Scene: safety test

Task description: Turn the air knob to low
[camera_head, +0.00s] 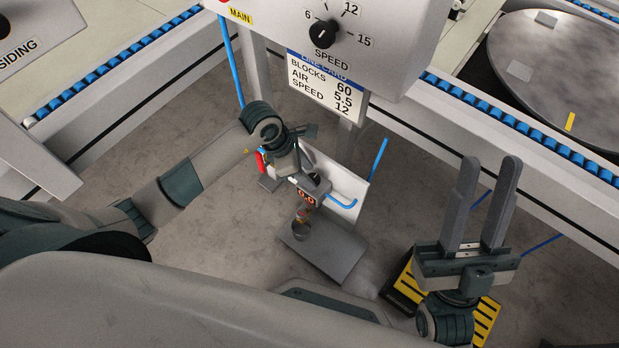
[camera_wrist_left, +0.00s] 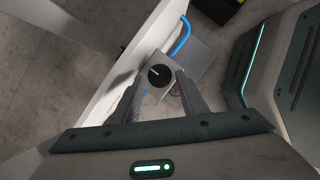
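A small black knob (camera_wrist_left: 160,73) with a white pointer mark sits on a grey box below the main panel. The head view shows the box's lit red display (camera_head: 306,197), too small to read surely. No low mark is legible. My left gripper (camera_head: 305,170) is over this box and partly hides the knob. In the left wrist view, its two fingers (camera_wrist_left: 160,84) are apart, one on each side of the knob; I cannot tell whether they touch it. My right gripper (camera_head: 490,165) is open and empty at the right, fingers upward.
The main panel (camera_head: 400,30) above has a black speed knob (camera_head: 322,34) and a line card (camera_head: 322,85) reading air 5.5. A blue pipe (camera_head: 342,202) curves beside the box. Conveyor rails (camera_head: 520,130) and a round table (camera_head: 560,65) stand right.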

